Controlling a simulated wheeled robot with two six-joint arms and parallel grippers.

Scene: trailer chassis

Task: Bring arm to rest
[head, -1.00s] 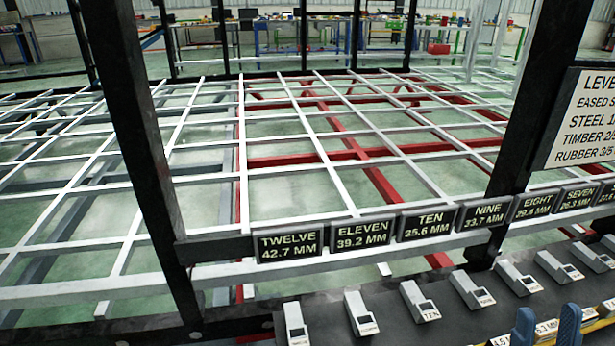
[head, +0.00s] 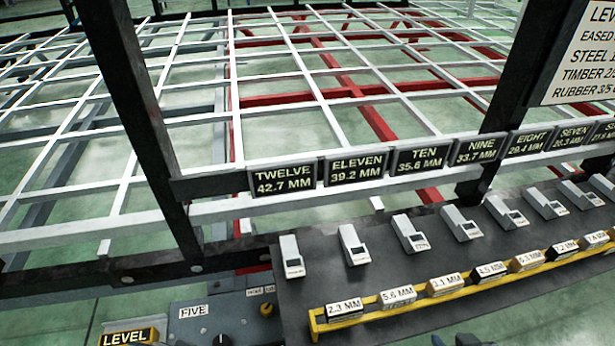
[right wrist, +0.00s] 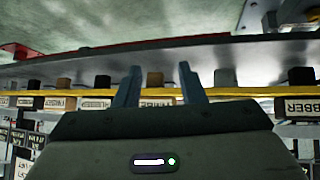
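My right gripper (right wrist: 161,88) shows in the right wrist view with its two blue-grey fingers apart and nothing held between them. Beyond the fingers is a yellow rail (right wrist: 230,91) with dark, tan and grey blocks along it; I cannot tell whether the fingers touch anything. In the head view only dark tips, seemingly of the right gripper (head: 453,341), show at the bottom edge, in front of the yellow rail (head: 385,316). My left gripper is in neither view.
A dark shelf (head: 310,270) holds a row of grey wedge-shaped blocks (head: 355,246). Labelled blocks (head: 398,296) sit along the yellow rail. Thickness signs (head: 357,167) hang on a bar behind, with the white and red chassis grid (head: 300,95) beyond. A control panel (head: 205,320) stands at the lower left.

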